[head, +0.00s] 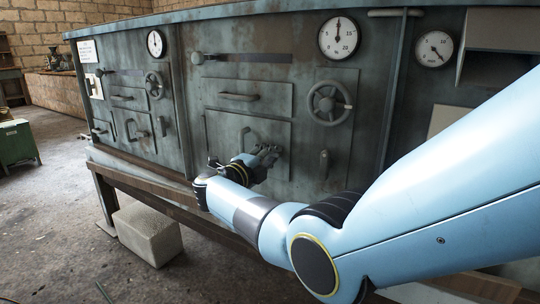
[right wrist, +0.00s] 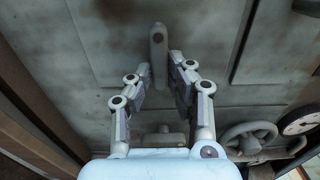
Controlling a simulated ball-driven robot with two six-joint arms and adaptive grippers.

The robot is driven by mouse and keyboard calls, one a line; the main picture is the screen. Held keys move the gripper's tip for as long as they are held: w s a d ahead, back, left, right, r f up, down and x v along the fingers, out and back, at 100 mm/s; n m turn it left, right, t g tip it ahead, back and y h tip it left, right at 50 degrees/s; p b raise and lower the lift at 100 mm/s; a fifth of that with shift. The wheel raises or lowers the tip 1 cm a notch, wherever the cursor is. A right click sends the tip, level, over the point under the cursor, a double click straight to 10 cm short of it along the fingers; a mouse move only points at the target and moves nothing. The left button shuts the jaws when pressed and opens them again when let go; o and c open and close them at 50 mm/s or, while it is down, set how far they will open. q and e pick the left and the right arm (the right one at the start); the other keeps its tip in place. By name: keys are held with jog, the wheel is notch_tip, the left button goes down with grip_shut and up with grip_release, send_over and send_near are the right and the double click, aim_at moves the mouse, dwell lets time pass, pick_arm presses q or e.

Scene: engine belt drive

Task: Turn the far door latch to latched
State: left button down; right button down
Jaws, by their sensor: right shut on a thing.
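The latch is a grey bar (right wrist: 158,45) on the face of a flat door, and its rounded far end shows beyond my fingertips in the right wrist view. My right gripper (right wrist: 160,72) is shut on the bar, one finger on each side. In the head view my right gripper (head: 266,154) is at the right part of the middle lower door (head: 222,133), and it hides most of the latch there. My left gripper is in neither view.
A vertical lever (head: 323,164) stands right of my gripper, with a handwheel (head: 329,103) above it. A horizontal handle (head: 240,97) is on the panel above. A wooden rail (head: 150,176) runs below the doors. A pale block (head: 148,233) lies on the floor.

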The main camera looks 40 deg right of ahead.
dwell(0.4)
jog(key=c, duration=1.3)
grip_release()
jog(key=shift+a, duration=0.1)
jog(key=shift+o, duration=0.2)
jog(key=v, duration=0.7)
jog(key=shift+a, duration=0.2)
